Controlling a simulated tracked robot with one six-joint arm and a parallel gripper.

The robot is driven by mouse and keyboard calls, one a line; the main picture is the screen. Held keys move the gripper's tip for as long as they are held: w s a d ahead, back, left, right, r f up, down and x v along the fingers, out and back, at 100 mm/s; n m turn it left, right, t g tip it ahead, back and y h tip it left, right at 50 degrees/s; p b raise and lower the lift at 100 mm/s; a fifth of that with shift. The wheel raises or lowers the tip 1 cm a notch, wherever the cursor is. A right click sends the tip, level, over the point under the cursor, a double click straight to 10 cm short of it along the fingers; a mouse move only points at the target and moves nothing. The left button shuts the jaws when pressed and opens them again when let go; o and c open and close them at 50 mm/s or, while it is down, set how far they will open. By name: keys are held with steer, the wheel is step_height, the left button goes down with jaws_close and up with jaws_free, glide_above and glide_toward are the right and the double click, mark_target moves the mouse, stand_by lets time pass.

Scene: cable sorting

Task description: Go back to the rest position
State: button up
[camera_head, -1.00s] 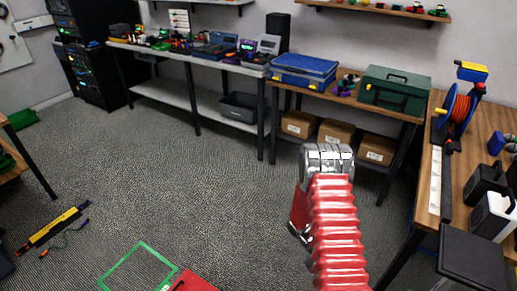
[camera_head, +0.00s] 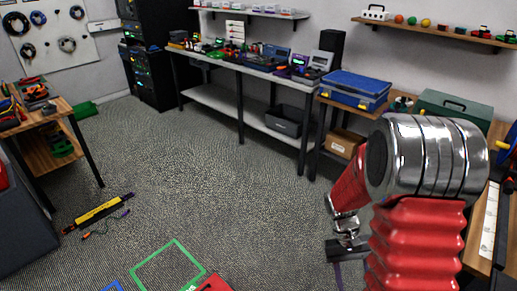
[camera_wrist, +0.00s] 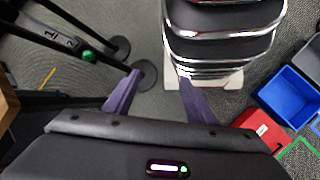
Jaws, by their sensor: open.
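My gripper (camera_wrist: 160,78) is open in the wrist view, its two purple fingers apart with nothing between them. In the head view my gripper (camera_head: 343,255) hangs at the lower right, below the folded red and chrome arm, partly hidden by it. It is above the floor and touches nothing that I can see.
A wooden bench (camera_head: 489,219) stands at the right, partly behind my arm. A bench with tools (camera_head: 62,106) is at the left. The carpet in the middle is clear.

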steer(key=s+a+r+t, duration=0.1)
steer(key=a+r+t, duration=0.3)
steer(key=r, duration=0.5)
steer(key=s+a+r+n+t+y, duration=0.1)
steer(key=a+r+t, duration=0.3)
steer(key=r, duration=0.5)
steer(key=s+a+r+n+t+y, duration=0.1)
steer(key=s+a+r+t, duration=0.2)
steer(key=a+r, duration=0.2)
step_height(320, 180, up, 4)
steer(key=shift+f+t, duration=0.1)
steer(key=shift+t, duration=0.3)
